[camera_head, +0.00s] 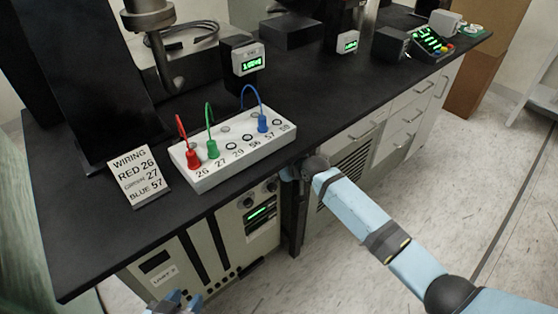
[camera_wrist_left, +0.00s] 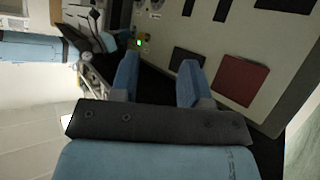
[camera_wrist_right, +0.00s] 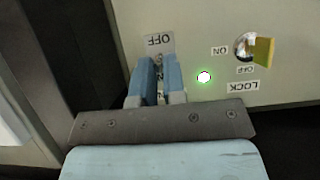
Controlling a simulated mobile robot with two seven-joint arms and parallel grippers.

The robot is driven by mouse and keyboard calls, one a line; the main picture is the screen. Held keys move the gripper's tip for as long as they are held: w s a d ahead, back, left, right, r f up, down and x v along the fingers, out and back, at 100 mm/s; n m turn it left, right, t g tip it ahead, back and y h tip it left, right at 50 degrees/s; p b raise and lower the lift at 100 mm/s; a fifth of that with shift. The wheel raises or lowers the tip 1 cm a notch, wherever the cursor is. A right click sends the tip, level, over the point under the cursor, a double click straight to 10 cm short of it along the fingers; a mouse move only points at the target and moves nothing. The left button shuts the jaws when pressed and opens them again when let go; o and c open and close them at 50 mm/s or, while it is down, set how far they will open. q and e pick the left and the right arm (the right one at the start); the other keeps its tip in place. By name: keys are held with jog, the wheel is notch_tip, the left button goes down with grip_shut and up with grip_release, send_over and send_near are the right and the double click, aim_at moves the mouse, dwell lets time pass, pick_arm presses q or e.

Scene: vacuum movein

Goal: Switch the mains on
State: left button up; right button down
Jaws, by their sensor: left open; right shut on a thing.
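In the right wrist view my right gripper (camera_wrist_right: 160,68) is shut on a small switch at the pale panel, just beside an upside-down OFF label (camera_wrist_right: 159,41). The fingers hide most of the switch, so I cannot tell its position. A green-ringed lamp (camera_wrist_right: 204,77) beside it is lit. A key switch with a yellow handle (camera_wrist_right: 263,51) has ON, OFF and LOCK labels. The left wrist view shows a green light (camera_wrist_left: 139,42) on the cabinet near the right gripper. My left gripper (camera_wrist_left: 158,72) is open and empty before the panel; it also shows in the head view (camera_head: 178,302).
The black bench (camera_head: 85,215) carries a white terminal block (camera_head: 205,181) with red, green and blue plugs, and a wiring card (camera_head: 138,176). Lit displays stand behind. The cabinet (camera_head: 215,245) stands under the bench, with drawers to the right. The floor in front is clear.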

jog(key=c, duration=1.2)
grip_release()
jog(key=p+v, duration=0.3)
jog(key=v, duration=1)
jog(key=shift+s+d+r, duration=0.2)
jog(key=shift+s, duration=0.05)
